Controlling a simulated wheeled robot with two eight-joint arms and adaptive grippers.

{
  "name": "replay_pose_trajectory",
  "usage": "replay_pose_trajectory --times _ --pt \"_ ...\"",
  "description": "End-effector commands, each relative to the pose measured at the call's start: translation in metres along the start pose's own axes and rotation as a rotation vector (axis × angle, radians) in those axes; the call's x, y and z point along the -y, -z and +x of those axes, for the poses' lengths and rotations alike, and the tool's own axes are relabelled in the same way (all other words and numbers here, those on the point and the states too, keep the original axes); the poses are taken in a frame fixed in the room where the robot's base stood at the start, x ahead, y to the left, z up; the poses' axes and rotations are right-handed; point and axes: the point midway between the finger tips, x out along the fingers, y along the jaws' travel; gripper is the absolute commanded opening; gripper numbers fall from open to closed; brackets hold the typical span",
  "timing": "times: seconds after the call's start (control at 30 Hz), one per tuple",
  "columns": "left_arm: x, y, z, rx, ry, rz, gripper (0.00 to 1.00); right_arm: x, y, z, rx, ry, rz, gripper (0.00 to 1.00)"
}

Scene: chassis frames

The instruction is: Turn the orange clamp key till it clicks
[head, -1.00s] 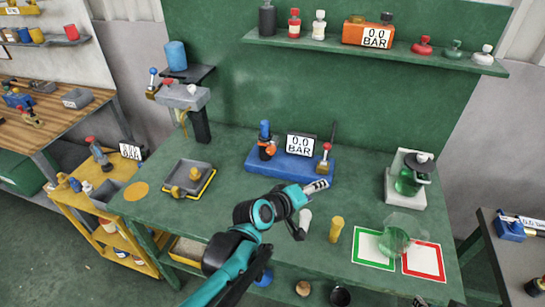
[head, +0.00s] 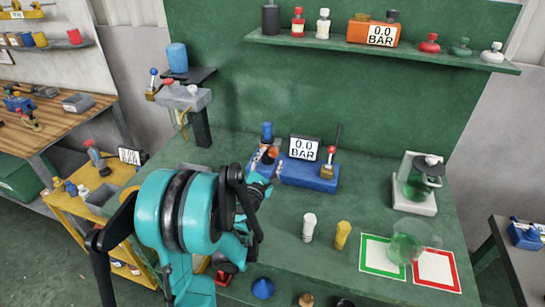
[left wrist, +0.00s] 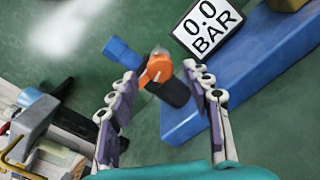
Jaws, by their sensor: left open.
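The orange clamp key (left wrist: 159,69) sits on a small upright fitting with a blue cap (left wrist: 122,52) and a black cylinder (left wrist: 174,92). In the head view the orange key (head: 270,153) shows at the left end of the blue base (head: 312,175). That base carries a 0.0 BAR display (head: 304,149) and a red-topped lever (head: 328,160). My left gripper (left wrist: 160,84) is open, with a finger on each side of the fitting in the left wrist view; I cannot tell whether they touch it. In the head view my arm partly hides it. My right gripper is not in view.
White (head: 309,226) and yellow (head: 342,234) cylinders stand at the bench's front. A glass vessel on a stand (head: 416,190) and a green-and-red bordered mat (head: 383,272) are at the right. A grey press (head: 190,98) stands at the back left. My arm covers the bench's left front.

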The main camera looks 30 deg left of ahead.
Motion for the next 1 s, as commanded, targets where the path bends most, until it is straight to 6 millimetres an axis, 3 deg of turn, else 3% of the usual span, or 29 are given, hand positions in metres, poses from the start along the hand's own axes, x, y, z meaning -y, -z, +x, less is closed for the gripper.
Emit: replay_pose_trajectory --times 0.2,0.53,0.57,0.73,1.0 --pt "0.001 0.001 0.028 0.001 0.001 0.002 0.49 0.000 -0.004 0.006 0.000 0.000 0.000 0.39" --pt "0.000 -0.001 0.034 0.001 0.002 0.003 0.49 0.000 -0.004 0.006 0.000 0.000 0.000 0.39" --pt "0.000 -0.001 0.034 0.001 0.002 0.003 0.47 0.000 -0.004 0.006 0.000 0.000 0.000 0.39" --pt "0.000 -0.001 0.033 0.001 0.002 0.003 0.02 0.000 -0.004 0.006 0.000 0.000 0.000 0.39" --pt "0.001 -0.001 0.033 0.001 0.002 0.013 0.00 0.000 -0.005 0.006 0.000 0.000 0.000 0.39"
